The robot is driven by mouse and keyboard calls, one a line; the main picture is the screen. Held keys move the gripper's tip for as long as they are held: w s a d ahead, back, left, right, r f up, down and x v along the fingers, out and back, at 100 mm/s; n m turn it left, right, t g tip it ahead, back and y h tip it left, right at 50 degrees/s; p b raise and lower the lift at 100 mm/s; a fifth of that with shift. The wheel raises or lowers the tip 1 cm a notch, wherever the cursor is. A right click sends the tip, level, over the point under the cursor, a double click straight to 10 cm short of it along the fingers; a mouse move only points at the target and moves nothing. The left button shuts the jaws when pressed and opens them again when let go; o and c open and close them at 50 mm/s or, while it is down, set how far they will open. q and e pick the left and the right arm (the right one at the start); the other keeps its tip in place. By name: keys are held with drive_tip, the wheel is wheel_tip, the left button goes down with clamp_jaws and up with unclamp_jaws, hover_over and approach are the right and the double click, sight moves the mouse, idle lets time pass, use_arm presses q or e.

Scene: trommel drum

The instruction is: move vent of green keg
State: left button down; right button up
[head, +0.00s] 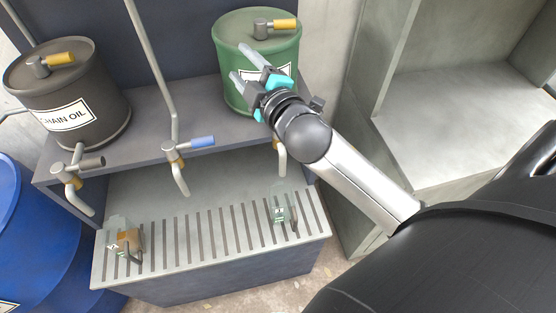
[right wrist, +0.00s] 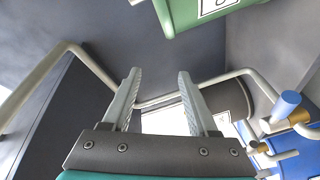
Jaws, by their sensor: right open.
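The green keg (head: 228,42) stands on the grey shelf at the top middle of the head view. Its vent (head: 275,26), a grey stub with a yellow lever pointing right, sits on the lid. My right gripper (head: 244,63) is open and empty, in front of the keg's side and below the vent. It covers part of the keg's label. In the right wrist view the open fingers (right wrist: 158,75) have nothing between them, and part of the green keg (right wrist: 185,14) shows at the top. The vent cannot be made out there. My left gripper is not in view.
A dark chain oil keg (head: 92,96) with its own yellow-levered vent (head: 52,64) stands left. Pipes rise behind, and a blue-handled tap (head: 188,147) hangs from the shelf edge. Jugs stand on the slotted tray (head: 180,262) below. A concrete wall is right of the green keg.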

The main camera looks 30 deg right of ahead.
drive_tip(key=s+f+m+g, duration=0.4)
drive_tip(key=s+f, duration=0.3)
drive_tip(key=f, duration=0.2)
drive_tip(key=s+a+f+m+g+h, duration=0.1)
drive_tip(key=s+f+m+g, duration=0.3)
drive_tip(key=s+f, duration=0.3)
drive_tip(key=shift+f+g, duration=0.7)
drive_tip(key=shift+f, duration=0.7)
